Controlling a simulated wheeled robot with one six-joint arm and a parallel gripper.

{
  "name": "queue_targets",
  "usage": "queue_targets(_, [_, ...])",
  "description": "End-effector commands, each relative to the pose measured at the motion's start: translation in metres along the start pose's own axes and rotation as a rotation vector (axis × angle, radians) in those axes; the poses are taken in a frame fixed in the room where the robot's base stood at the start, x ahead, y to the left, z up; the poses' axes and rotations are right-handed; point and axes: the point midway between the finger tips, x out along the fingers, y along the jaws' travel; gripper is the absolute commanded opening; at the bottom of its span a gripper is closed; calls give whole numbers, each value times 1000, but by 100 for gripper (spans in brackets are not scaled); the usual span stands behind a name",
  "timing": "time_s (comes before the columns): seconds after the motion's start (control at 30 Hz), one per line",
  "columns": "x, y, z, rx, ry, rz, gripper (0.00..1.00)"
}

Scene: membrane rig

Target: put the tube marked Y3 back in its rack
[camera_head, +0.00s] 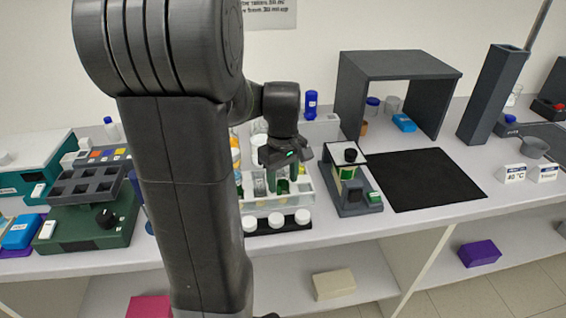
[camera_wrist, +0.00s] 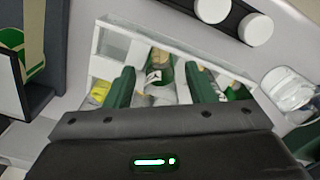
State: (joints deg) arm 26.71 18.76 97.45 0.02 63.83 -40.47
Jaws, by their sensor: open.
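My gripper (camera_head: 285,180) is open and points down over the white rack (camera_head: 304,190). In the wrist view its two dark green fingers (camera_wrist: 162,74) reach into the rack (camera_wrist: 112,46), one on each side of a green tube (camera_wrist: 157,84) with a pale label and a tan top. The tube appears to stand in a rack compartment with the fingers apart around it. A second green tube (camera_wrist: 236,92) stands to its right. The writing on the labels is too small to read, so I cannot tell which tube is Y3. My gripper body hides the near part of the rack.
White round caps (camera_head: 276,220) sit on a black strip before the rack. A dark grey device (camera_head: 350,190) stands just right of it, then a black mat (camera_head: 425,180) with free room. A grey hood (camera_head: 398,68) stands behind. A green-based block unit (camera_head: 85,215) is at left.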

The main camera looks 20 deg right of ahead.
Motion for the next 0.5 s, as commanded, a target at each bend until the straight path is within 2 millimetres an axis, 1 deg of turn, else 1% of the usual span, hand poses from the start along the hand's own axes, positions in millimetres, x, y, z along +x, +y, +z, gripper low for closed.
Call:
queue_targets(0.17, [-31, 1, -1, 0, 5, 5, 50])
queue_targets(0.4, [-87, 0, 0, 0, 5, 4, 50])
queue_targets(0.5, [-105, 0, 0, 0, 3, 3, 50])
